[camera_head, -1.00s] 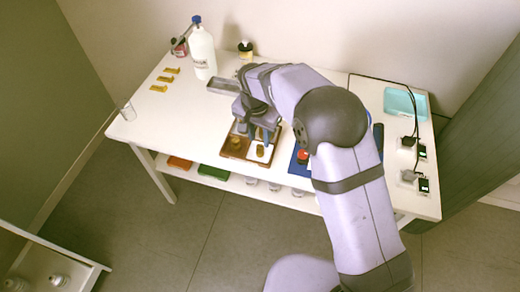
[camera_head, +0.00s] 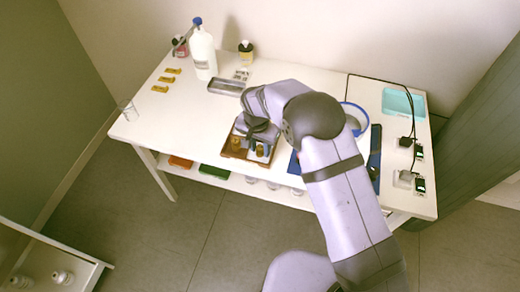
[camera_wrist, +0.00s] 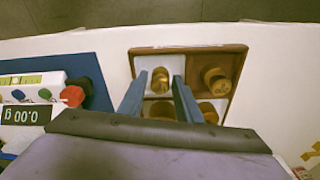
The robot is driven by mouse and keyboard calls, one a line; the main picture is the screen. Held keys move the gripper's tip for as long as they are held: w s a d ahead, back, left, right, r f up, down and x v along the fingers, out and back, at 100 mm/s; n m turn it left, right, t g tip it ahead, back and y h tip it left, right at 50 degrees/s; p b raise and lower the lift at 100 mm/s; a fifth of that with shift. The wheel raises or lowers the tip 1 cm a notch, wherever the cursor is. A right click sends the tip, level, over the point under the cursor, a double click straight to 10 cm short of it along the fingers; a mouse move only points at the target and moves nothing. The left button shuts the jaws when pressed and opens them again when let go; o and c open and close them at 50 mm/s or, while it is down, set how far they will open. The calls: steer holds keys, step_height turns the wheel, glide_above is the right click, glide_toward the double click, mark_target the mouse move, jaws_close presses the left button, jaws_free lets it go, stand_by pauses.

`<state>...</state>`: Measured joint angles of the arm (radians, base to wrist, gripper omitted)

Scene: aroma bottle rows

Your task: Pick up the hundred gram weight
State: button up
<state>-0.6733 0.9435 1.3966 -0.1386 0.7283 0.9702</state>
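A brown wooden tray (camera_wrist: 240,60) with compartments holds several brass weights, also in the head view (camera_head: 230,152). A small weight (camera_wrist: 160,80) stands in a pale compartment, between the two fingers of my gripper (camera_wrist: 158,86). A larger knobbed weight (camera_wrist: 217,80) is in the compartment to its right. Other weights (camera_wrist: 207,112) are partly hidden behind the fingers. No mass marks are readable, so I cannot tell which is the hundred gram weight. My gripper is open, pointing down over the tray, with gaps visible on both sides of the small weight.
A scale with a display (camera_wrist: 25,114) reading 0.00 g sits left of the tray in the wrist view, on a blue mat (camera_wrist: 95,65). A white bottle (camera_head: 203,55), metal tray (camera_head: 226,87) and glass beaker (camera_head: 128,109) stand elsewhere on the table.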

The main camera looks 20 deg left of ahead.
mark_target(260, 148)
steer(key=shift+c, duration=0.7)
steer(key=c, duration=0.6)
steer(key=shift+o, duration=0.2)
step_height(260, 148, up, 10)
steer(key=shift+r+b, duration=0.1)
steer(key=shift+b, duration=1)
